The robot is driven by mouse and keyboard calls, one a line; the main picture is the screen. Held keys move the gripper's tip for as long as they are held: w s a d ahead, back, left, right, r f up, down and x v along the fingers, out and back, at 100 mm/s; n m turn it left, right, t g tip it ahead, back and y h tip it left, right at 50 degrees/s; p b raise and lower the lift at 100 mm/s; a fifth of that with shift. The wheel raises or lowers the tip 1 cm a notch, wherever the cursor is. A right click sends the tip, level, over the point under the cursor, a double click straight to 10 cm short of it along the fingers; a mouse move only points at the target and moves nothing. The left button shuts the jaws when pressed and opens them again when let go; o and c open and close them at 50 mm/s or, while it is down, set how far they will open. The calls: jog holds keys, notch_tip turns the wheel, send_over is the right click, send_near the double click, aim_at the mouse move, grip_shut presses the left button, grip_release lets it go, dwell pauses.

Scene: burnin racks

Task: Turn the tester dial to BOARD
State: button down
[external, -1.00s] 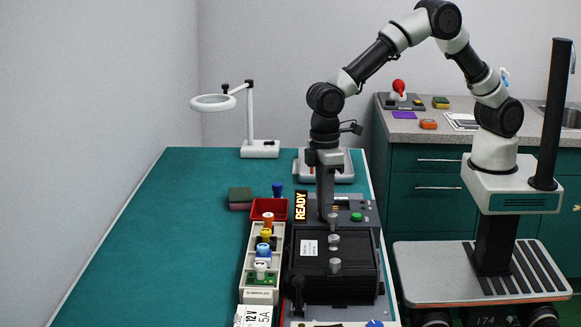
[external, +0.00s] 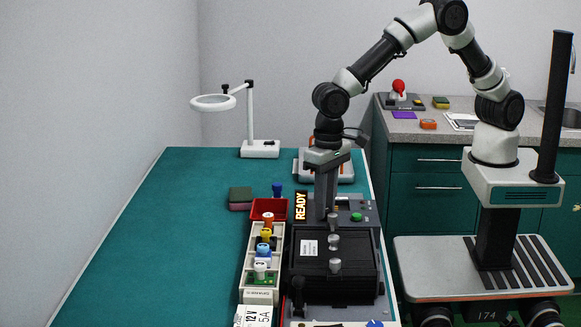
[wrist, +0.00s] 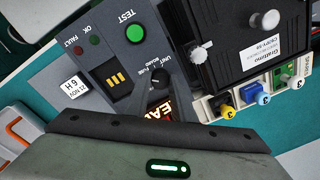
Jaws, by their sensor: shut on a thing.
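The tester (external: 371,224) stands at the right side of the green table, with a lit READY display (external: 300,206). In the wrist view its dial (wrist: 158,75) is a small dark knob beside the printed words UNIT, FUSE and BOARD. My gripper (external: 325,214) points straight down onto the tester panel. In the wrist view its dark fingers (wrist: 172,84) are shut on the dial and hide most of it. Which word the dial's pointer faces I cannot tell. The READY display (wrist: 160,108) is partly covered by my gripper in the wrist view.
A green TEST button (wrist: 136,33) sits close to the dial. A black lidded box with knobs (external: 333,270) lies in front of my gripper. A rack of coloured plugs (external: 263,262) and a red tray (external: 270,208) stand to the left. The table's left half is clear.

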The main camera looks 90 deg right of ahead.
aim_at(329, 211)
jog(key=m+p, duration=0.1)
jog(key=m, duration=0.1)
jog(key=m+p, duration=0.1)
jog(key=m, duration=0.2)
jog(key=shift+a+r+m, duration=0.1)
jog(key=shift+r+m, duration=0.1)
jog(key=shift+m, duration=0.1)
jog(key=shift+f+m+p, duration=0.1)
jog(key=shift+m+p, duration=0.8)
jog(key=shift+m, duration=1.2)
jog(key=c, duration=1.5)
grip_release()
jog(key=r, duration=1.1)
jog(key=s+r, duration=0.1)
jog(key=r, duration=0.5)
jog(key=shift+r, duration=0.15)
